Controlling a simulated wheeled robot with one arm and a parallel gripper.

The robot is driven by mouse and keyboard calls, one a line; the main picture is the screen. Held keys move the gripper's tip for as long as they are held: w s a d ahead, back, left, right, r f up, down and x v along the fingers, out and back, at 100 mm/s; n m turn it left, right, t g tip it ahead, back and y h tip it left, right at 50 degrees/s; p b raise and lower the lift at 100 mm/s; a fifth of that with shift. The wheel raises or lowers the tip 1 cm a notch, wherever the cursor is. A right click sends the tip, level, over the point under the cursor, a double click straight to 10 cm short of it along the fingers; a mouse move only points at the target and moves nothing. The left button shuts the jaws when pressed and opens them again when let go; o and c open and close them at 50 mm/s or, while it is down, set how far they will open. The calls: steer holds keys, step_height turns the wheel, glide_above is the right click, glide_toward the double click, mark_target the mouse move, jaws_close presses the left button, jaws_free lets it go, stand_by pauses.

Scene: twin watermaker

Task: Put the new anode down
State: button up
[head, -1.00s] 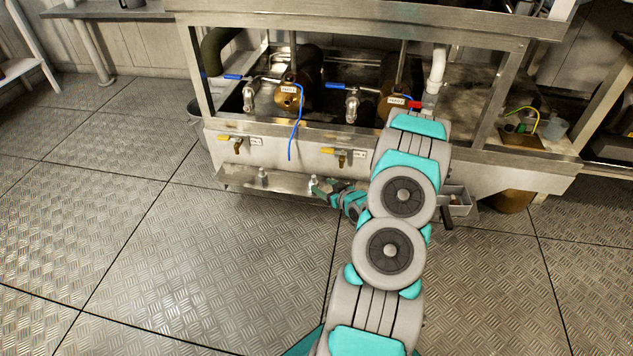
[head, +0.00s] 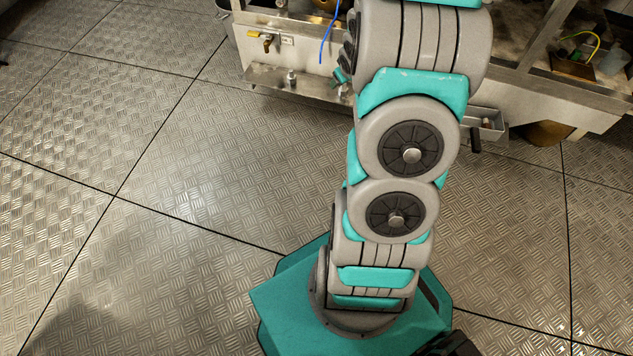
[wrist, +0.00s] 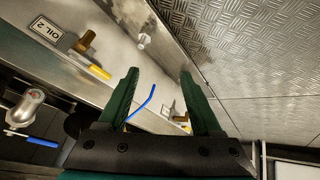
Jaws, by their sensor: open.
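My gripper (wrist: 160,75) is open in the wrist view, with nothing between its two green fingers. In the head view it is mostly hidden behind my arm. A small pale metal piece (wrist: 144,40) stands beyond the fingertips on the ledge, apart from them. In the head view a small upright metal piece (head: 291,78) stands on the steel ledge (head: 262,76) at the front of the machine. These look like anodes, but I cannot tell which is the new one or whether both views show the same piece.
Yellow-handled valves (wrist: 100,72) and a blue hose (wrist: 143,104) are near the fingers. A blue-handled valve (wrist: 30,138) is at lower left. A small grey tray (head: 488,124) hangs right of my arm. The patterned floor (head: 150,220) is clear on the left.

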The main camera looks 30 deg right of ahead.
steer(key=s+a+r+g, duration=0.4)
steer(key=s+a+r, duration=0.8)
steer(key=a, duration=0.3)
steer(key=s+a+r+g+y, duration=0.1)
steer(key=s+a+r+g, duration=0.1)
steer(key=s+a, duration=0.5)
steer(key=s+a+r+g+y, duration=0.1)
steer(key=s+a+r, duration=0.3)
steer(key=s, duration=1)
steer(key=a+g, duration=0.1)
steer(key=a, duration=0.2)
steer(key=shift+a+r, duration=0.1)
steer(key=shift+r, duration=0.05)
step_height(320, 180, up, 8)
steer(key=p, duration=0.8)
